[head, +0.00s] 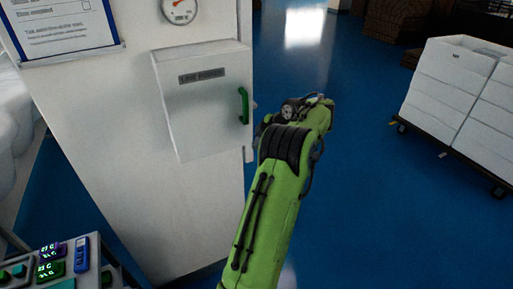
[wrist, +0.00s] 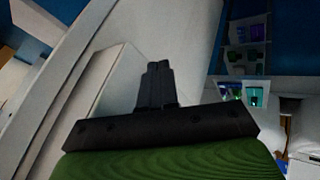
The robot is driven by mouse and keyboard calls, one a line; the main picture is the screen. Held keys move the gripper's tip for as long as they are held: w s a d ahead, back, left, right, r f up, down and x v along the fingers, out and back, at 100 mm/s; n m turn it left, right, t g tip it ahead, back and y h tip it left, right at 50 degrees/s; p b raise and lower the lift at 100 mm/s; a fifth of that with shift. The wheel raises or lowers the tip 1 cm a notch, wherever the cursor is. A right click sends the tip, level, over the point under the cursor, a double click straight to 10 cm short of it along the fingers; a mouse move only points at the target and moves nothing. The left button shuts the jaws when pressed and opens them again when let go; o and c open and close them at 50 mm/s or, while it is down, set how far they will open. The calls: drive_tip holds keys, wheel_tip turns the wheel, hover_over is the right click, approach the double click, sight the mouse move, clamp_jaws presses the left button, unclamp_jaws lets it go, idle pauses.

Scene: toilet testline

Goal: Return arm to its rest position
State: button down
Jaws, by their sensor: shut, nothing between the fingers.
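My green arm reaches up through the middle of the head view, with its bent end beside the right edge of a white wall box. My gripper (wrist: 157,68) shows in the wrist view as two dark fingers held together, with nothing between them. In the head view the fingers are hidden behind the arm's end. The wall box (head: 205,105) is closed and has a green handle (head: 244,106) on its right side. A gap between the arm and the handle shows in the head view, but I cannot tell its depth.
A white pillar (head: 130,160) carries the box, a gauge (head: 179,10) and a framed sign (head: 64,28). A control panel (head: 60,265) stands at the lower left. A cart with white stacks (head: 445,90) stands at the right. Blue floor (head: 370,190) between is clear.

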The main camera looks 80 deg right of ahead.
drive_tip(key=d+p+v, duration=0.1)
drive_tip(key=v, duration=0.5)
drive_tip(key=shift+s+a+p, duration=0.15)
drive_tip(key=shift+s+p, duration=0.15)
drive_tip(key=shift+p, duration=0.1)
drive_tip(key=shift+r, duration=0.2)
